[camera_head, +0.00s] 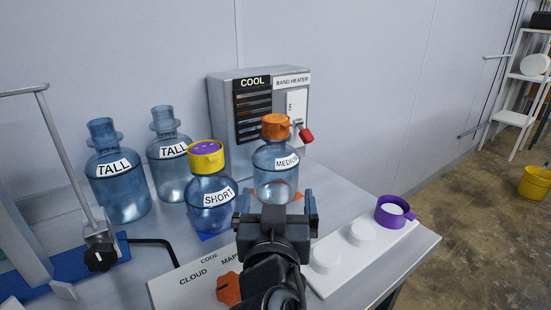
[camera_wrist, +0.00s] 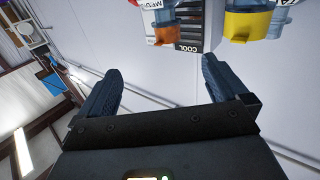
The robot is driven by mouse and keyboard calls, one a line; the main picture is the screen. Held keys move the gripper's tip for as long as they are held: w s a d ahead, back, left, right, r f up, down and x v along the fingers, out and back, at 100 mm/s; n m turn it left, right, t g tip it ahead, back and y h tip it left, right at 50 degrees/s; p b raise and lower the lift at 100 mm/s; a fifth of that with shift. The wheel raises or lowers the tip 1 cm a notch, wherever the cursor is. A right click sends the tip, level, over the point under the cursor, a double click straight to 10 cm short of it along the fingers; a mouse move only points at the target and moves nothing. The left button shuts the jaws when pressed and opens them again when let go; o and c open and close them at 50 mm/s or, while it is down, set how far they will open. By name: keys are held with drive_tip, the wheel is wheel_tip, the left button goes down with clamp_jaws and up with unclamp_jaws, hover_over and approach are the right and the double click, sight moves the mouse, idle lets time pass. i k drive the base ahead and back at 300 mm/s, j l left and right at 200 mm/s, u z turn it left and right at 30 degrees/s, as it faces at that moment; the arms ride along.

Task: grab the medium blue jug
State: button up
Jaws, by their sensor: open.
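The medium blue jug (camera_head: 275,172) stands on the table in front of the cooler box. It carries a "MEDIUM" label and an orange cap (camera_head: 276,127). My gripper (camera_head: 276,208) is in front of the jug, nearer the camera, and hides part of its lower front. In the wrist view my gripper (camera_wrist: 165,90) shows its two fingers spread wide with nothing between them. There the medium jug (camera_wrist: 160,15) appears upside down at the top edge, beyond the fingertips, with its orange cap (camera_wrist: 155,36). Whether a finger touches the jug cannot be told from the head view.
A "SHORT" jug (camera_head: 210,204) with a yellow and purple cap stands left of the medium jug. Two "TALL" jugs (camera_head: 118,187) (camera_head: 170,152) stand farther left. The cooler and band heater box (camera_head: 223,110) is behind. A white cap rack (camera_head: 335,275) with a purple ring (camera_head: 409,217) is right.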

sight(276, 163)
drive_tip(key=i+l, duration=0.15)
drive_tip(key=i, duration=0.9)
